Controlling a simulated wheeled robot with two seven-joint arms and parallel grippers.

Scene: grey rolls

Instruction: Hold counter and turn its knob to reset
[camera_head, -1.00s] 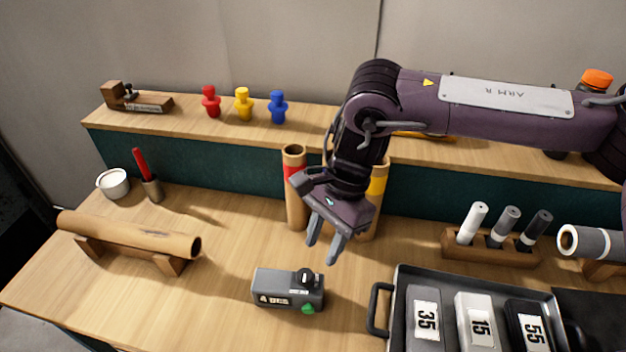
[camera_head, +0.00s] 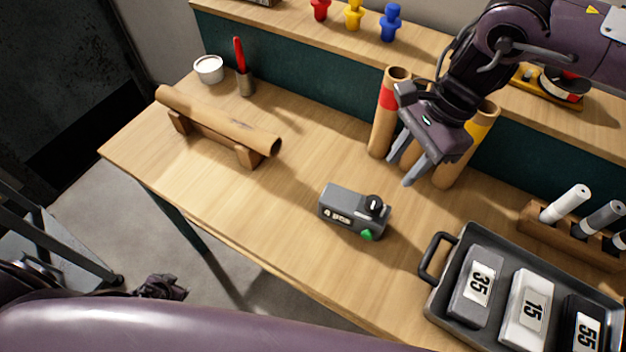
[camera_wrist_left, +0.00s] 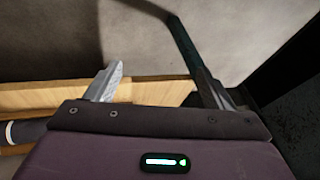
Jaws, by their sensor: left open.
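The counter (camera_head: 335,200) is a small grey box lying on the wooden table near its front edge. It has a white display on its front, a black knob (camera_head: 376,204) at its right end and a green part below the knob. My right gripper (camera_head: 403,167) hangs above the table, behind and to the right of the counter, open and empty, not touching it. My left gripper (camera_wrist_left: 155,88) is open and empty in the left wrist view, with a wooden edge and grey wall beyond. The counter is not in the left wrist view.
A black tray (camera_head: 434,302) with numbered blocks stands right of the counter. A cardboard tube (camera_head: 220,122) on a wooden stand lies to the left. Upright tubes (camera_head: 385,118) stand behind, close to my right gripper. The table around the counter is clear.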

